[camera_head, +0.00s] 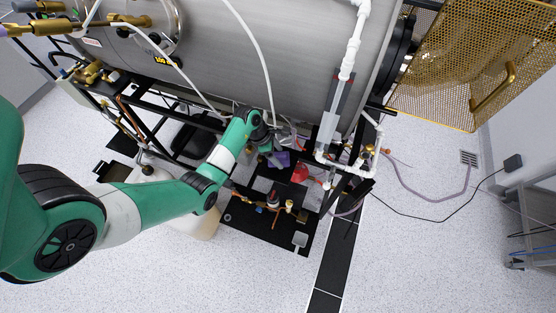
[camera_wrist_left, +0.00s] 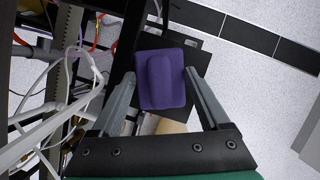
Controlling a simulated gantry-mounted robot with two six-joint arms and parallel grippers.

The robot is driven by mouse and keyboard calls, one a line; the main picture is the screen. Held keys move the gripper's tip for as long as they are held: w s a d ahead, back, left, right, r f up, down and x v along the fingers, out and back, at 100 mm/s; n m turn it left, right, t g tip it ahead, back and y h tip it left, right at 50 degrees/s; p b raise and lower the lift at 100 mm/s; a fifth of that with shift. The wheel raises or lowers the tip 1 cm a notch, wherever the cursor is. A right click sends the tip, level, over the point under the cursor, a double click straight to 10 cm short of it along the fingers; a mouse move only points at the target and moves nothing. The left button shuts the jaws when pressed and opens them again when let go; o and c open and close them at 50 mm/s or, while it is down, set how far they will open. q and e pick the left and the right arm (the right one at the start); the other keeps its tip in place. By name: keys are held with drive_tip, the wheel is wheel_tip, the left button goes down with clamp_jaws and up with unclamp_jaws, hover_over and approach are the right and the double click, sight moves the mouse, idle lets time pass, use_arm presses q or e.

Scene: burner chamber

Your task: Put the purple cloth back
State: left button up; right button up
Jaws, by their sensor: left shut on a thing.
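The purple cloth (camera_wrist_left: 162,84) is a folded, rounded block between the two fingers of my left gripper (camera_wrist_left: 161,76) in the left wrist view. The fingers press on its left and right sides. In the head view, the cloth (camera_head: 281,159) shows as a small purple patch just below my left gripper (camera_head: 274,146), under the big steel cylinder's edge. The gripper's fingertips are hard to make out there. My right gripper shows in neither view.
The large grey steel cylinder (camera_head: 270,50) fills the top, with white pipes (camera_head: 345,75) and hoses. A black lower shelf (camera_head: 270,228) holds a red object (camera_head: 300,174) and brass fittings. Black frame bars (camera_wrist_left: 128,50) stand close left of the gripper. Open speckled floor lies at right.

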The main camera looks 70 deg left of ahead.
use_arm(q)
drive_tip(key=shift+f+b, duration=0.4)
drive_tip(key=shift+f, duration=1.15)
drive_tip(key=shift+f, duration=0.15)
drive_tip(key=o, duration=1.1)
drive_tip(key=shift+c, duration=0.2)
drive_tip(key=p+v, duration=0.4)
drive_tip(key=v, duration=0.8)
